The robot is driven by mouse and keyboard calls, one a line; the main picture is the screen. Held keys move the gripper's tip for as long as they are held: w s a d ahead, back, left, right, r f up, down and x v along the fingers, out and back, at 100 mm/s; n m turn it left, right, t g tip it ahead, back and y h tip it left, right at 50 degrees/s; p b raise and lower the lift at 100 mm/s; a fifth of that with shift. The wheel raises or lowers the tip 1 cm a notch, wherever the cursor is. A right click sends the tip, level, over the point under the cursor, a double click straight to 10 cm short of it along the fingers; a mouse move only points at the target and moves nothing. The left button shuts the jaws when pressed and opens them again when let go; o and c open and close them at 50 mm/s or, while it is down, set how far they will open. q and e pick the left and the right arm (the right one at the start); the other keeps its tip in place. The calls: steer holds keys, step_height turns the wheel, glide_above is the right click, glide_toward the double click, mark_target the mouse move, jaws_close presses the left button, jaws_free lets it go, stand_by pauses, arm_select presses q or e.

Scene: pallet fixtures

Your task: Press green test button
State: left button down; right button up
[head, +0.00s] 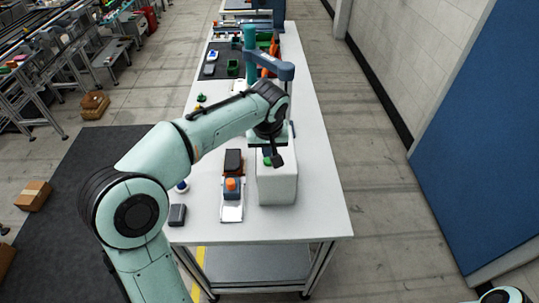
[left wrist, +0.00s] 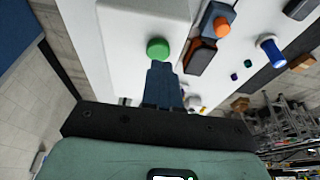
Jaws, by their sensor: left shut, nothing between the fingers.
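The green button (head: 267,161) is on top of a white box (head: 277,187) near the front of the table. My left gripper (head: 278,161) is over the box, fingers down, and hides part of the button in the head view. My right gripper is out of view.
Left of the box, an orange button (head: 232,184) sits on a dark blue block, with a black-and-brown block (head: 233,161) behind. A dark grey block (head: 177,215) lies at the table's left edge. A teal post with a grey-blue arm (head: 270,64) stands farther back. The table (head: 320,205) is clear right of the box.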

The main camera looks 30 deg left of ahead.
arm_select(q)
steer(key=v, duration=1)
steer(key=shift+w+r+b, duration=0.3)
steer(key=shift+r, duration=0.05)
steer(key=shift+d, duration=0.15)
